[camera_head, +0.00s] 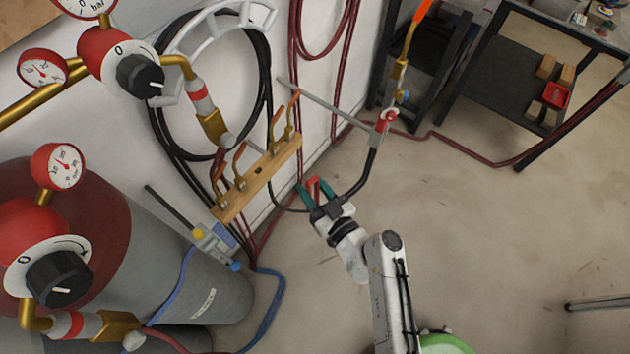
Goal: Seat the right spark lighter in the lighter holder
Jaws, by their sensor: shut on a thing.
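A wooden rail (258,180) with several copper-coloured, orange-tipped hooks runs along the wall to the left of my gripper. It looks like the lighter holder, though I cannot be sure. The held piece appears to the right of the rail's middle and apart from it. Its depth relative to the rail is hard to tell.
Red gas cylinder regulators and gauges (62,168) fill the left side. A hose coil (262,85) hangs on the wall. A torch with an orange handle (413,35) and a grey bar (325,105) stand above my gripper. The floor to the right is mostly clear.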

